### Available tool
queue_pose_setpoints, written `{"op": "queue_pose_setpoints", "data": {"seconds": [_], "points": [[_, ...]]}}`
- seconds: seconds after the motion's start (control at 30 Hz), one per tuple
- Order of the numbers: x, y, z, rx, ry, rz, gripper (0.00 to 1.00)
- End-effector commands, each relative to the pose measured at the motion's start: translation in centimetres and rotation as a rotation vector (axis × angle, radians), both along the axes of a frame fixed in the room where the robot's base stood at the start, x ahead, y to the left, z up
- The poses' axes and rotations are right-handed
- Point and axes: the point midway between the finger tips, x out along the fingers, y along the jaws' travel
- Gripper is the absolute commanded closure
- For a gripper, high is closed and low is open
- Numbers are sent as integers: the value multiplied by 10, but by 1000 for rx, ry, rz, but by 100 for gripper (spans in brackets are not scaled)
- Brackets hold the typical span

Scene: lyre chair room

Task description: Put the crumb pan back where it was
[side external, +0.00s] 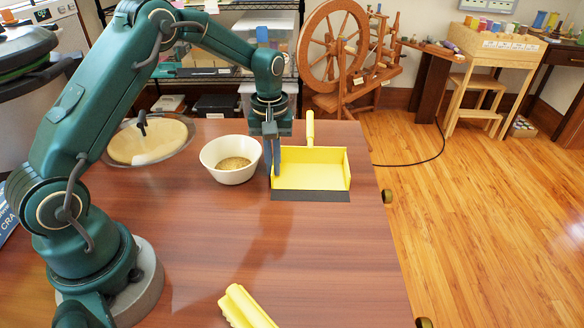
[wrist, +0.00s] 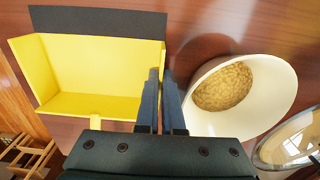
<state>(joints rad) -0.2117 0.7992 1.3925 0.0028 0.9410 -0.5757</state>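The yellow crumb pan (side external: 315,172) rests on the table to the right of the white bowl, its handle pointing to the back and its dark front lip toward the near side. It also shows at the upper left in the wrist view (wrist: 95,65), and it looks empty. My gripper (side external: 274,172) points down at the pan's left side wall. In the wrist view, my gripper (wrist: 161,72) has its fingers close together, one on each side of that wall, and looks shut on it. The fingers hide part of the wall.
A white bowl of grainy stuff (side external: 232,160) stands close beside my gripper. A glass-rimmed round dish (side external: 150,140) is farther left. A yellow ridged object (side external: 246,308) lies at the table's near edge. The middle of the table (side external: 240,240) is clear.

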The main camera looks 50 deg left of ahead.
Motion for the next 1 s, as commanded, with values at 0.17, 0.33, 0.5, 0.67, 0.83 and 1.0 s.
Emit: {"op": "queue_pose_setpoints", "data": {"seconds": [0.17,0.33,0.5,0.67,0.83,1.0], "points": [[0,0,0,-1,1,0,83],[0,0,0,-1,1,0,83],[1,0,12,0,-3,0,83],[1,0,42,1,-6,0,83],[0,0,81,1,-7,0,83],[0,0,108,1,-4,0,83]]}}
